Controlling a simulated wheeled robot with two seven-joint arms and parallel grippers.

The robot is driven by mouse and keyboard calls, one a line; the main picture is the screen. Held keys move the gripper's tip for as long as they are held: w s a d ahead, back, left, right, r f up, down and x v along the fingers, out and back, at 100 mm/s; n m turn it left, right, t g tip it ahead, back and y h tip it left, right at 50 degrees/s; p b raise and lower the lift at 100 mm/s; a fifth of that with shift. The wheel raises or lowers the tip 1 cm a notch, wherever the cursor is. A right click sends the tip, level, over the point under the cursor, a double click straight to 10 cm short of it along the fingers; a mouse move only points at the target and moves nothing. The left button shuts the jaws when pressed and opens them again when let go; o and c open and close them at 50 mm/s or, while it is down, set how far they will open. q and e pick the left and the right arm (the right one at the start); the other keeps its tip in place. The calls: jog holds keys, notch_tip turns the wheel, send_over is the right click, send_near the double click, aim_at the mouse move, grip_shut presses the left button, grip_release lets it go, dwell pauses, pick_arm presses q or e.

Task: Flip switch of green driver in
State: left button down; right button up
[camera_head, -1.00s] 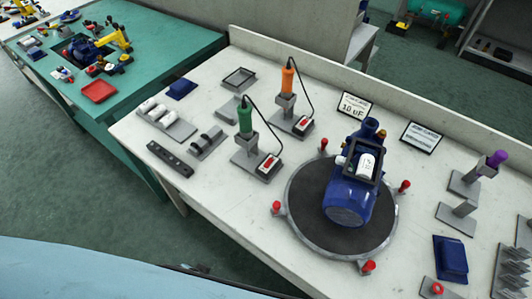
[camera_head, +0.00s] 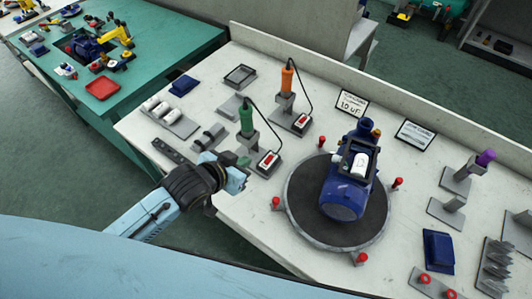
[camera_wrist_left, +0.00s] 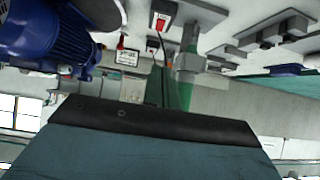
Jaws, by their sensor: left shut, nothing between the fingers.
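The green driver (camera_head: 246,120) stands upright in its grey holder. Its switch (camera_head: 267,160), a red rocker on a white plate, sits on the grey base in front. In the left wrist view, which looks upside down, the driver (camera_wrist_left: 186,95) hangs downward and a red switch (camera_wrist_left: 161,21) shows at the top. My left gripper (camera_head: 238,164) is shut and empty, just left of the switch and apart from it as far as I can see. It covers part of the driver's base. The switch's tilt is too small to tell. My right gripper is out of view.
The orange driver (camera_head: 287,78) with its own red switch (camera_head: 303,119) stands behind. A blue motor (camera_head: 346,185) rests on a round turntable (camera_head: 300,222) with red posts to the right. Grey holders (camera_head: 180,124) and a dark bar (camera_head: 172,151) lie to the left.

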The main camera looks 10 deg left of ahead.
pick_arm(q)
jog(key=shift+w+d+r+t, duration=0.2)
jog(key=shift+w+r+t, duration=0.1)
jog(key=shift+w+r, duration=0.1)
jog(key=b, duration=0.1)
send_over(266, 161)
jog(key=s, duration=0.1)
notch_tip(266, 161, down, 6)
jog(key=shift+a+r, duration=0.15)
jog(key=shift+r, duration=0.1)
jog(key=shift+w+f+b, duration=0.15)
jog(key=shift+f, duration=0.5)
jog(key=shift+w+f+b, duration=0.15)
jog(key=shift+f, duration=0.45)
jog(key=shift+w+d+f, duration=0.15)
jog(key=shift+d+f, duration=0.05)
jog(key=shift+f, duration=0.55)
